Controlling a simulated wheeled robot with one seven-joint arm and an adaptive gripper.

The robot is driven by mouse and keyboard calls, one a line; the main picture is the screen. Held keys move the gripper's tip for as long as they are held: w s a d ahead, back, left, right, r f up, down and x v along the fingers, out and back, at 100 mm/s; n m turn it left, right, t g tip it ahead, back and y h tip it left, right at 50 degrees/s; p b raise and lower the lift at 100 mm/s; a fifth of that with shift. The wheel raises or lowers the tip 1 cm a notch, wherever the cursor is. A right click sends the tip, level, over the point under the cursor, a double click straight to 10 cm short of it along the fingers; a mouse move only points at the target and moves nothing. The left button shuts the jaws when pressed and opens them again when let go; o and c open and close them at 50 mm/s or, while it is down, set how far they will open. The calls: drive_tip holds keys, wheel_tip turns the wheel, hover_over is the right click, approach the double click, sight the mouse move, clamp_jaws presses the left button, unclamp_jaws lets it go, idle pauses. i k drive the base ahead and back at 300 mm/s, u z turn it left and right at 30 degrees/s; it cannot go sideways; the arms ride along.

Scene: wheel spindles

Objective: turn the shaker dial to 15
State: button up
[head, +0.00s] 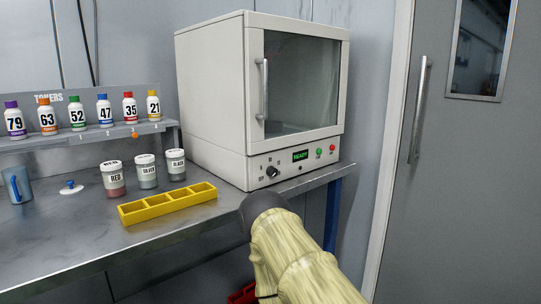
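The shaker is a pale grey box (212,90) with a glass door, standing at the back right of the bench. Its dial (272,171) is a small dark knob at the lower left of its front panel. Small marks surround the dial, too small to read, so its setting is unclear. The green display (300,156) right of the dial reads READY. My arm, in a pale cover with a dark rounded end, reaches up from the bottom right, and that end shows just below the dial, in front of the bench edge. No gripper fingers show.
A yellow divided tray (128,217) and jars labelled RED (114,185), SILVER (147,177) and BLACK (175,167) stand left of the shaker. A shelf (90,138) holds several numbered toner bottles. A grey door (470,190) is at right.

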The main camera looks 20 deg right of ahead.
sight(272, 171)
drive_tip(key=z, duration=2.5)
drive_tip(key=k, duration=1.2)
drive_tip(key=u, duration=1.15)
drive_tip(key=i, duration=1)
drive_tip(key=u, duration=0.05)
